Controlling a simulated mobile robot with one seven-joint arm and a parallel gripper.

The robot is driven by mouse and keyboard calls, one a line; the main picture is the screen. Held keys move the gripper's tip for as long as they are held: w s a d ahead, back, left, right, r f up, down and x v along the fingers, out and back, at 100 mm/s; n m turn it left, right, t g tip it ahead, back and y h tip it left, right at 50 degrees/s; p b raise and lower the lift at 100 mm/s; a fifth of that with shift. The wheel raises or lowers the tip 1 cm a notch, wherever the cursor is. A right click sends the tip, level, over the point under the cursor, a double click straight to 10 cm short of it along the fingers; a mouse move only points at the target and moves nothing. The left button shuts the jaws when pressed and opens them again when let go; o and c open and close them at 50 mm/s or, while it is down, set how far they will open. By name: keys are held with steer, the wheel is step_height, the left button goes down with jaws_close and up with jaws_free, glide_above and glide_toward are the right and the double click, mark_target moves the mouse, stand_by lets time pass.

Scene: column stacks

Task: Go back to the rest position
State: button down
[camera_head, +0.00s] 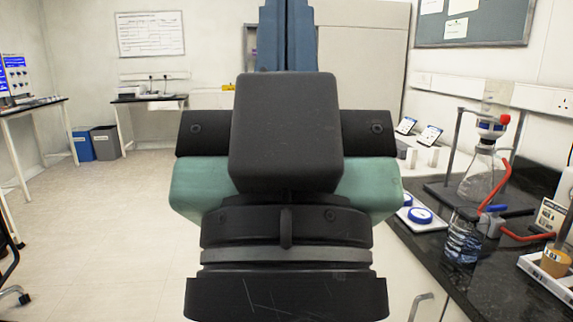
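My own arm stands in the middle of the head view, seen as dark and teal links with a large dark block in front. No fingertips of my gripper can be made out, so whether it is open or shut does not show. I see nothing held. Part of the room behind the arm is hidden by it.
A black bench (498,285) runs along the right side, carrying a conical flask (481,175), a beaker of blue liquid (463,245), red tubing (497,187), blue-lidded dishes (420,215) and a white tray (545,272). The floor (110,230) at left is clear.

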step_height(320, 180, up, 23)
steer(key=p, duration=2)
steer(key=shift+d+f, duration=0.1)
steer(key=shift+f, duration=0.05)
